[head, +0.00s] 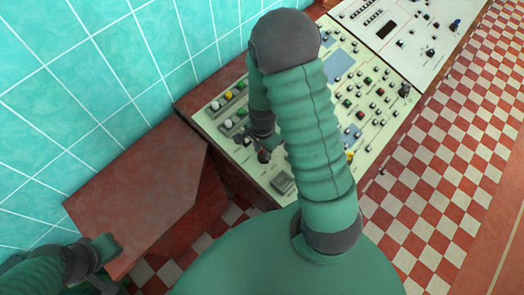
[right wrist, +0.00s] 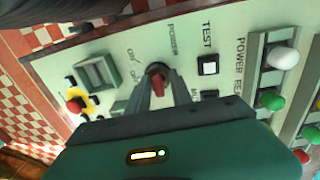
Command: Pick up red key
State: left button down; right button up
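The red key (right wrist: 156,82) stands in a round switch on the pale panel, beside the POWER label, in the right wrist view. My right gripper (right wrist: 160,76) is over the switch, with one finger on each side of the key. A small gap seems to show between the fingers and the key, so the gripper looks open around it. In the head view my right gripper (head: 264,152) is low over the panel's near left part, partly behind my arm. My left gripper (head: 112,246) is at the lower left; its fingers are not clear.
The control panel (head: 215,118) carries several buttons, switches and lamps. A yellow-ringed red button (right wrist: 76,104) and a white lamp (right wrist: 283,57) flank the key's area. A bare reddish ledge (head: 140,195) lies left of the panel, against the turquoise tiled wall (head: 95,85). Checkered floor (head: 440,170) is clear at right.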

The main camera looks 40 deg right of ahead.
jog(key=shift+s+d+r, duration=0.15)
jog(key=shift+s+d, duration=0.15)
jog(key=shift+d, duration=0.05)
grip_shut()
jog(key=shift+w+a, duration=0.2)
